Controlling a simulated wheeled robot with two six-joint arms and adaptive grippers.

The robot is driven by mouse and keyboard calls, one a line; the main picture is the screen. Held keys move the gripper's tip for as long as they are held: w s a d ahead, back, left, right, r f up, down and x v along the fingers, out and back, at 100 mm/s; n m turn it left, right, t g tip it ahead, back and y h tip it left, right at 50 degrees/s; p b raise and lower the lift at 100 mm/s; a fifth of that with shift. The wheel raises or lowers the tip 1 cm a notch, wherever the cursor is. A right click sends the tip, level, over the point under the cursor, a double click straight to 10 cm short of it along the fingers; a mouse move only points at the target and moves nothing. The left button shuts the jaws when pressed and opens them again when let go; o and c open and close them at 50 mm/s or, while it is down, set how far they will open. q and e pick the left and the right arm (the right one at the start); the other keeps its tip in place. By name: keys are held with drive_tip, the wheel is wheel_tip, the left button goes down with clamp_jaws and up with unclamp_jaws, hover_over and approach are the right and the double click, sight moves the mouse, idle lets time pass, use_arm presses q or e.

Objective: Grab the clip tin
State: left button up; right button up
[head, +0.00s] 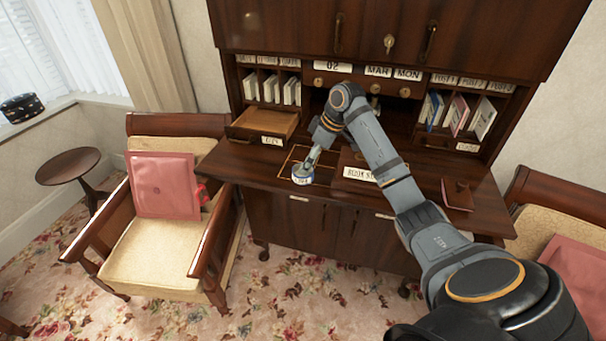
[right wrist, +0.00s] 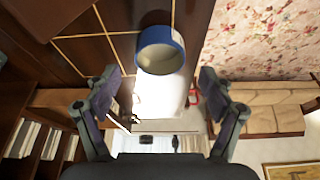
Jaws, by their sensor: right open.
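The clip tin, a small round tin with a blue band and a pale end (head: 302,176), sits near the front edge of the desk top, left of centre. In the right wrist view the tin (right wrist: 160,55) is just beyond my fingertips, roughly centred between them. My right gripper (head: 314,156) reaches down to the tin from above and behind it. The same gripper (right wrist: 157,80) is open in the wrist view, with its fingers spread wide and nothing between them. Whether a finger touches the tin cannot be told. My left gripper is not in view.
The dark wooden desk (head: 235,168) has an open drawer (head: 262,125) at left. Cubbies with books (head: 460,112) stand behind. An armchair (head: 150,260) stands at front left.

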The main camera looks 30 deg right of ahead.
drive_tip(key=p+x, duration=0.1)
drive_tip(key=x, duration=0.2)
drive_tip(key=shift+w+a+f, duration=0.2)
drive_tip(key=shift+f, duration=0.1)
drive_tip(key=shift+w+f, duration=0.1)
drive_tip(key=shift+f, duration=0.2)
drive_tip(key=shift+r, duration=0.1)
drive_tip(key=c, duration=1)
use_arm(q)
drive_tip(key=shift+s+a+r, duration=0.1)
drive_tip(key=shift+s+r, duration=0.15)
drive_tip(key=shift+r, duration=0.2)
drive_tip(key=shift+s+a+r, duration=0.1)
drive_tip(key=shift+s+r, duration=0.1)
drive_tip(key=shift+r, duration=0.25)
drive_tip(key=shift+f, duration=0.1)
